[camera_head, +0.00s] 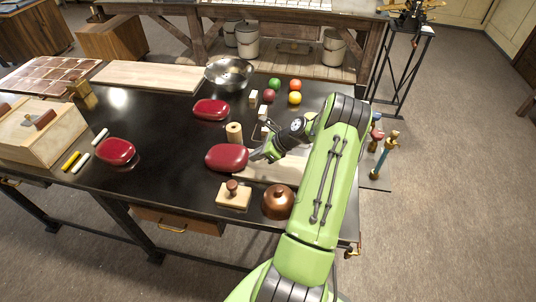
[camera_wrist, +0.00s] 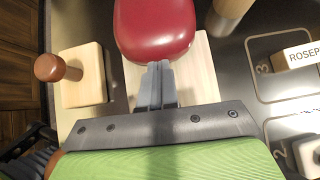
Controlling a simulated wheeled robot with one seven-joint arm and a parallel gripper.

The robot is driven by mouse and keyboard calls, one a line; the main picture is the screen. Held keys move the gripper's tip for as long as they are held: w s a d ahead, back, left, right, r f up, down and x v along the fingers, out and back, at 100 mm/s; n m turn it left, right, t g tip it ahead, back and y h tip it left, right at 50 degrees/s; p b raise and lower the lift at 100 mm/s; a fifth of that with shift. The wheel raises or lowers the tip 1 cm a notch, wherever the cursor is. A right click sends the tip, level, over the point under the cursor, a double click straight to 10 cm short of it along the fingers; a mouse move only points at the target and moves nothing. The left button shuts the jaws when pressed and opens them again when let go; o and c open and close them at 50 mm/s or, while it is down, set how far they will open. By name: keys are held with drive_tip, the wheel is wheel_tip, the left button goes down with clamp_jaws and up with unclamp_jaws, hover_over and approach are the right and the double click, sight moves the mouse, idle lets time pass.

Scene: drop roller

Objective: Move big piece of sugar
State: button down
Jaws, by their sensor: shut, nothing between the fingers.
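Three red, glossy, rounded blocks that look like big pieces of sugar are on the black table. One (camera_head: 227,158) is right at my gripper's tips, one (camera_head: 211,109) is farther back, and one (camera_head: 117,151) is at the left. My gripper (camera_head: 254,156) is shut and empty, its fingers pointing left at the nearest red piece. In the wrist view, my closed fingers (camera_wrist: 155,70) are at the near edge of that red piece (camera_wrist: 154,28), which overlaps a pale wooden board (camera_wrist: 195,85). I cannot tell whether they touch.
A wooden stamp with a round knob (camera_head: 232,195) and a copper dome (camera_head: 278,202) stand near the front edge. A small wooden cylinder (camera_head: 234,132) stands behind the nearest red piece. A wooden box (camera_head: 40,132) is at the left, a metal bowl (camera_head: 229,73) at the back.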

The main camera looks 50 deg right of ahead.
sight(218, 156)
drive_tip(key=shift+w, duration=0.1)
drive_tip(key=w+a, duration=0.2)
drive_tip(key=w, duration=0.2)
drive_tip(key=w+a+p, duration=0.1)
drive_tip(key=w+a, duration=0.1)
drive_tip(key=w, duration=0.2)
drive_tip(key=w+a, duration=0.2)
drive_tip(key=w, duration=0.2)
drive_tip(key=shift+w+a, duration=0.2)
drive_tip(key=shift+w, duration=0.2)
drive_tip(key=shift+s, duration=0.1)
